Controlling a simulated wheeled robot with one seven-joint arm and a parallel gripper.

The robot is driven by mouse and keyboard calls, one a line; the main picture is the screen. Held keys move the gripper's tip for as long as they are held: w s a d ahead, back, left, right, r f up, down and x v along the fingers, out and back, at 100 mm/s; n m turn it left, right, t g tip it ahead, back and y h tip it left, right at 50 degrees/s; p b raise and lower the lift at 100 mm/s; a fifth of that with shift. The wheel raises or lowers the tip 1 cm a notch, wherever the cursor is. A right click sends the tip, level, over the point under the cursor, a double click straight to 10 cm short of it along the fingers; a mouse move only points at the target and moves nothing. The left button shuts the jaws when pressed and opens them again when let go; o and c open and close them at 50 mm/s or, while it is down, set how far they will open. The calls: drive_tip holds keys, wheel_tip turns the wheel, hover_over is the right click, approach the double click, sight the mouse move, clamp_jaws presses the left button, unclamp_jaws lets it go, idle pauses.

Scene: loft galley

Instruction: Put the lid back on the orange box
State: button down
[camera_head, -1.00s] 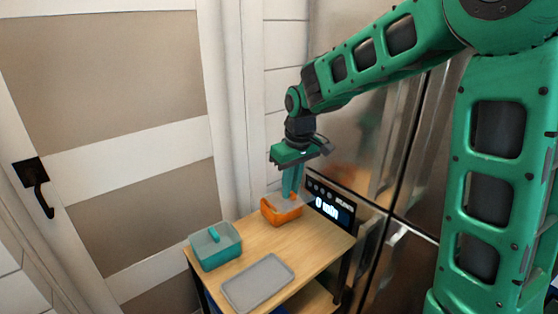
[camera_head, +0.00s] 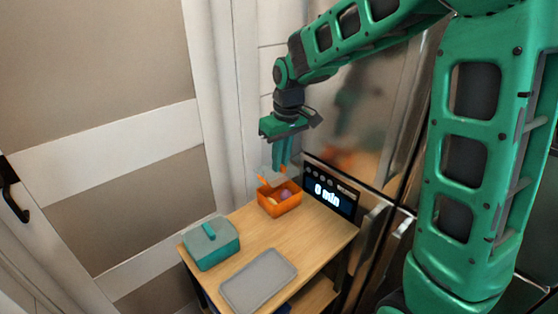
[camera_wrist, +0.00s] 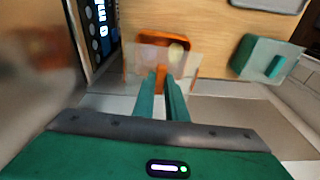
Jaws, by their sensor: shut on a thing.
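The orange box (camera_head: 282,206) stands open on the small wooden table, with a purple item and a pale yellow item inside. My gripper (camera_head: 282,168) is above and slightly behind the box, shut on the lid's orange handle. The see-through lid (camera_head: 268,176) hangs from it, above the box's back left part and apart from its rim as far as I can tell. In the wrist view the lid (camera_wrist: 188,66) is a clear sheet below my fingertips (camera_wrist: 162,78), and the orange box (camera_wrist: 160,40) shows partly through and beyond it.
A teal box (camera_head: 212,250) with a clear lid and teal handle stands at the table's left. A flat grey tray (camera_head: 258,280) lies at the front. A black display panel (camera_head: 330,192) stands right of the orange box. Bare wood (camera_head: 300,236) lies between the box and tray.

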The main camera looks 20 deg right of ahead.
sight(281, 172)
drive_tip(key=shift+f, duration=3.15)
drive_tip(key=shift+s+r, duration=0.1)
drive_tip(key=shift+s, duration=0.05)
drive_tip(key=shift+f, duration=0.2)
drive_tip(key=c, duration=1.2)
unclamp_jaws()
drive_tip(key=shift+r, duration=3.5)
